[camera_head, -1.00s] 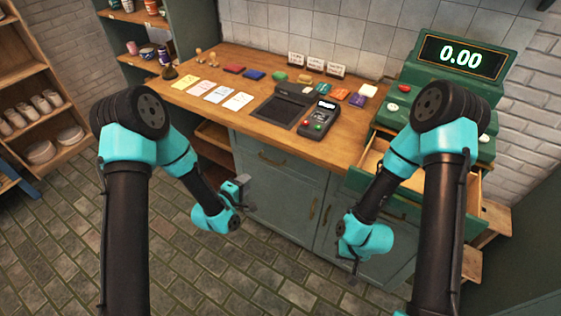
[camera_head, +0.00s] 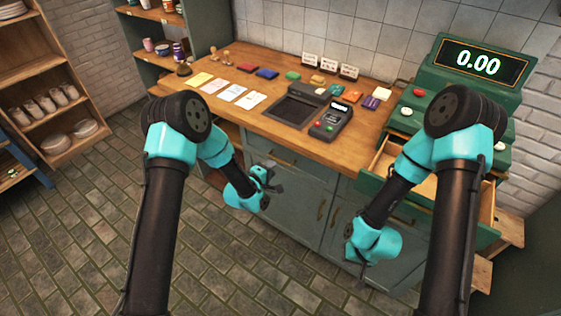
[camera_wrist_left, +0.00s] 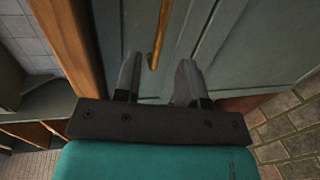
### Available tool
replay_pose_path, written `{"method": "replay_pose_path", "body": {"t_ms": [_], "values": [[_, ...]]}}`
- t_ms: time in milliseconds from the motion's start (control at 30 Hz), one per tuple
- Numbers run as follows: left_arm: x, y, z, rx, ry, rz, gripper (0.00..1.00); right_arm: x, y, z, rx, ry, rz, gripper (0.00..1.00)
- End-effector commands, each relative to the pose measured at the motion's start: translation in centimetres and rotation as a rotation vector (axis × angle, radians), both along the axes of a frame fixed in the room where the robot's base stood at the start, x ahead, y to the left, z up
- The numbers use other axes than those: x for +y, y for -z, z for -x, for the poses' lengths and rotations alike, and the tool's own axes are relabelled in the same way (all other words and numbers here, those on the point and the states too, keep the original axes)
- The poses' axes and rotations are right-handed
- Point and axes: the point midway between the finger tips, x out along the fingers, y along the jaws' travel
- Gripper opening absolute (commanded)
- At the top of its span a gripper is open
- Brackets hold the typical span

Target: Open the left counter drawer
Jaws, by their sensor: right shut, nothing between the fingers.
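The left counter drawer (camera_wrist_left: 130,30) has a blue-grey front under the wooden counter edge, and it looks shut. Its brass bar handle (camera_wrist_left: 160,33) shows in the left wrist view, ahead of the fingertips and roughly in line with the gap between them. My left gripper (camera_wrist_left: 158,72) is open and empty, turned so the handle runs between its two fingers without visible contact. In the head view the left gripper (camera_head: 272,178) is in front of the drawer and partly hides it. My right gripper (camera_head: 362,272) is shut and empty, low in front of the right cabinet.
The wooden counter (camera_head: 240,62) holds cards, coloured blocks, a dark tray and a card terminal (camera_head: 330,120). A green cash register (camera_head: 470,75) stands at the right with its drawer (camera_head: 425,185) open. Shelves (camera_head: 50,95) stand at the left. The floor between is clear.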

Motion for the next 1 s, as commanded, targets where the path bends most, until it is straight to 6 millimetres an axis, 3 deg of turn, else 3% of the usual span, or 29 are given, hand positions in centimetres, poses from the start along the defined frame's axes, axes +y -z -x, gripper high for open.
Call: {"method": "replay_pose_path", "body": {"t_ms": [433, 833, 1000], "values": [[-3.7, 1.4, -5.3, -0.001, -0.001, 0.000, 0.38, 0.0, 0.0, 0.0, 0.000, 0.000, 0.000, 0.00], [-4.1, 1.5, -5.9, 0.000, -0.001, 0.000, 0.38, 0.0, 0.0, 0.0, 0.000, 0.000, 0.000, 0.00], [-4.0, 1.5, -5.9, 0.000, -0.001, 0.000, 0.22, 0.0, 0.0, 0.0, 0.000, 0.000, 0.000, 0.00]]}}
